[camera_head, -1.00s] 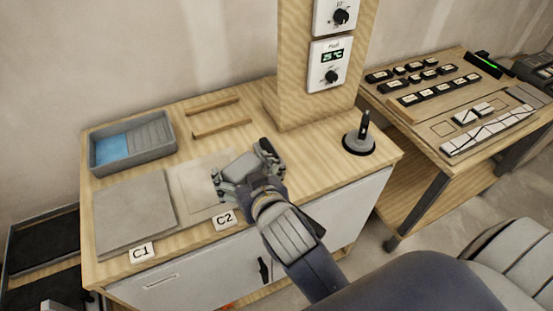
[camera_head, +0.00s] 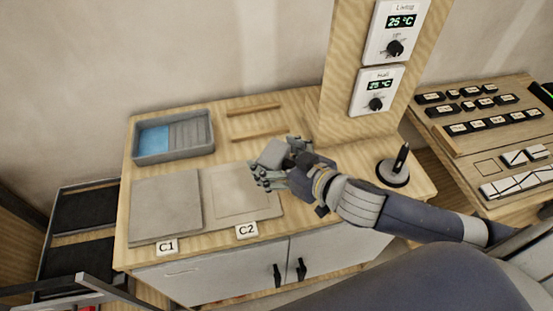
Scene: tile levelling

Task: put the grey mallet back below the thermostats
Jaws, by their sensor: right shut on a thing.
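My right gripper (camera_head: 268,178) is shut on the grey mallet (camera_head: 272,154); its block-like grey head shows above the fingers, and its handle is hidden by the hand. The hand is over the right edge of the slab marked C2, in front of the wooden post (camera_head: 340,75). Two white thermostats are on the post: the upper one, labelled Living (camera_head: 395,42), and the lower one, labelled Hall (camera_head: 377,97). Both displays appear to read 25 °C. The worktop below them has bare wood around the post's foot. My left gripper is not in view.
Grey slab C1 (camera_head: 165,205) and lighter slab C2 (camera_head: 233,192) lie on the worktop. A grey tray (camera_head: 175,153) with blue inside and two wooden strips (camera_head: 258,134) lie behind. A round black base with an upright dark pin (camera_head: 393,174) stands right. A second table (camera_head: 465,155) holds labelled blocks.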

